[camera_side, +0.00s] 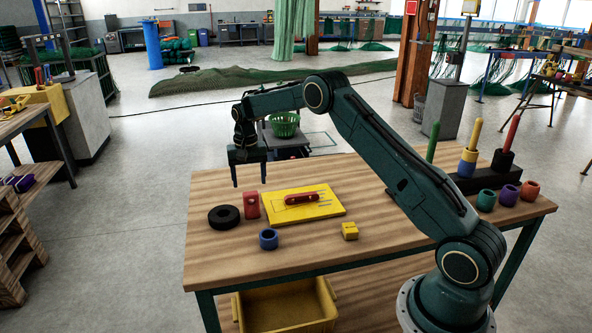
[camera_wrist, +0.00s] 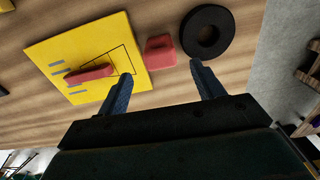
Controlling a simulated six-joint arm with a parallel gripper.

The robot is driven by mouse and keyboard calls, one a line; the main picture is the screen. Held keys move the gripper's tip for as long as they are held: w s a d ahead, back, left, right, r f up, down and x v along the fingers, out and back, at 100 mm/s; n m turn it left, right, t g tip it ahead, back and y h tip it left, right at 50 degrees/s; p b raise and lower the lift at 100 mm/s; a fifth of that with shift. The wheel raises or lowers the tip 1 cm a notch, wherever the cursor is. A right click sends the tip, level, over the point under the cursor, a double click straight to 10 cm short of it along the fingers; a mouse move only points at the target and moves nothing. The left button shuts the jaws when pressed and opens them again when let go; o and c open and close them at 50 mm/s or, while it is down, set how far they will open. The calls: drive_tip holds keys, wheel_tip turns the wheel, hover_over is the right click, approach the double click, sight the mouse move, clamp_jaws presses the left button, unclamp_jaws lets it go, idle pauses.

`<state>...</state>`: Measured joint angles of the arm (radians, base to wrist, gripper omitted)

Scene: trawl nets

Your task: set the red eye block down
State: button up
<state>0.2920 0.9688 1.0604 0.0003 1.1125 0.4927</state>
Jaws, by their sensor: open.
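The red eye block (camera_side: 251,205) stands on the wooden table (camera_side: 215,262), between the black ring and the yellow board. It also shows in the wrist view (camera_wrist: 160,51), apart from both fingers. My gripper (camera_side: 250,184) is open and empty, pointing down above and behind the block in the side view. In the wrist view my gripper (camera_wrist: 161,73) has its two fingers spread wide, with bare table between them. The block's underside is hidden.
A black ring (camera_side: 224,217) lies left of the block. A peg rack (camera_side: 480,181) and several coloured rings stand at the right.

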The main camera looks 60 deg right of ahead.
drive_tip(key=shift+r, duration=1.8)
